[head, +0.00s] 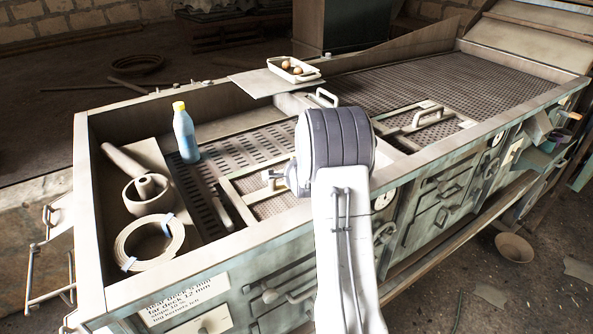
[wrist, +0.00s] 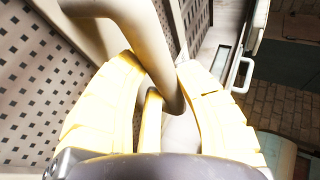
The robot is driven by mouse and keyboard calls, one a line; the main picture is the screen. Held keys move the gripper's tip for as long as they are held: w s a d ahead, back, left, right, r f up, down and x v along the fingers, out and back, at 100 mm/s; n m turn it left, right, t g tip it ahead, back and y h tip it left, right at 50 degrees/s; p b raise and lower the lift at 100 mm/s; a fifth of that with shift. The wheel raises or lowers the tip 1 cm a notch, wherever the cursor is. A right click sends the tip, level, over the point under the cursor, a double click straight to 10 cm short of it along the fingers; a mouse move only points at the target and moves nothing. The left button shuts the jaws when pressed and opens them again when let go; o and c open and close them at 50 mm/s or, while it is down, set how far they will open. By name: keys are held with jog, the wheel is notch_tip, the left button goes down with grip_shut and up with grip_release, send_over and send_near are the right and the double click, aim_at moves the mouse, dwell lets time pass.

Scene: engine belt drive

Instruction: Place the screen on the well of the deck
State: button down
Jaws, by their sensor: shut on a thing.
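My gripper (wrist: 158,75) shows in the wrist view with its yellow fingers closed around a beige bar handle (wrist: 145,38). A plate with square holes, seemingly the screen (wrist: 35,75), fills the left of that view; how the handle joins it is hidden. In the head view my arm covers most of the gripper. A framed mesh panel (head: 278,207) shows left of the arm, in or on the deck (head: 235,150). I cannot tell whether it is seated or raised. The well cannot be made out clearly.
A blue bottle (head: 186,135) stands on the deck left of my arm. Another handled panel (head: 428,118) is at right. A white tray (head: 293,70) sits on a board at the back rim.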

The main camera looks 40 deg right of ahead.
jog(key=shift+f+b, duration=0.4)
jog(key=shift+b, duration=0.45)
jog(key=c, duration=1.4)
grip_release()
jog(key=shift+f, duration=0.15)
jog(key=o, duration=0.4)
jog(key=shift+o, duration=0.2)
jog(key=shift+r, duration=0.2)
jog(key=shift+r+p, duration=0.75)
jog(key=shift+p, duration=0.45)
jog(key=shift+s+a+b, duration=0.1)
jog(key=shift+s+b, duration=0.2)
jog(key=shift+b, duration=0.1)
jog(key=b+v, duration=0.2)
jog(key=v, duration=0.9)
